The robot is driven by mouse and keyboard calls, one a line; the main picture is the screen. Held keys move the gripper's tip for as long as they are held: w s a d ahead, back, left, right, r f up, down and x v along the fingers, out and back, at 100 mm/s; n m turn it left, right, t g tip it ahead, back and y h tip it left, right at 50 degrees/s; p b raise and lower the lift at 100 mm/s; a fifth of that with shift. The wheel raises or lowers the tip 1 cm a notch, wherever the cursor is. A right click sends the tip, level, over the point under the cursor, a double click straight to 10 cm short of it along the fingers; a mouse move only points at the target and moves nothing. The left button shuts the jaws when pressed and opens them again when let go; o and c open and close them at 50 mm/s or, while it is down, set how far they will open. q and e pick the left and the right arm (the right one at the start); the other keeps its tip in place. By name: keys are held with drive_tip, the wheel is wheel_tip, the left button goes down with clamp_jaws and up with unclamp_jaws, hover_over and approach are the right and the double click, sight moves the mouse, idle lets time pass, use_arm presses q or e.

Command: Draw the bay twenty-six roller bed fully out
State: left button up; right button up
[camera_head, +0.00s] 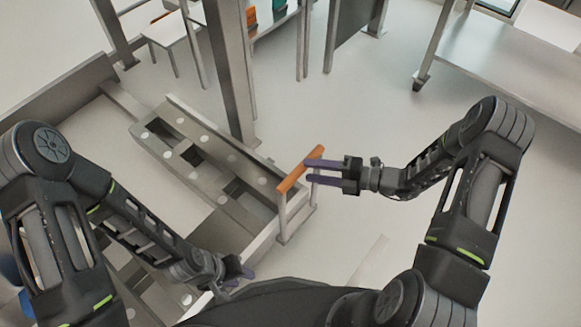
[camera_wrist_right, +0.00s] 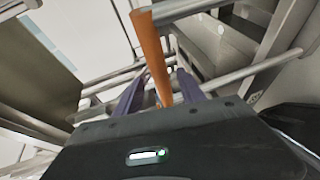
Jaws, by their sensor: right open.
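The roller bed (camera_head: 183,143) is a grey metal tray with pale round rollers and dark openings, in the left half of the head view. An orange handle bar (camera_head: 293,178) stands on posts at its near right end. My right gripper (camera_head: 308,171) is open at the handle, coming from the right. In the right wrist view the orange bar (camera_wrist_right: 150,45) runs between the two spread purple fingers (camera_wrist_right: 158,90); contact cannot be told. My left gripper (camera_head: 240,273) is low beside the near frame, away from the handle; its jaw gap is unclear. No bay number is readable.
A grey upright post (camera_head: 230,75) rises beside the bed. A long side rail (camera_head: 65,90) lies at the far left. A table (camera_head: 510,62) stands at the upper right. The pale floor (camera_head: 385,120) right of the handle is clear.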

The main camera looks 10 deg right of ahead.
drive_tip(key=b+x, duration=0.1)
drive_tip(key=x, duration=0.6)
drive_tip(key=shift+a, duration=0.1)
clamp_jaws()
idle(0.4)
idle(0.9)
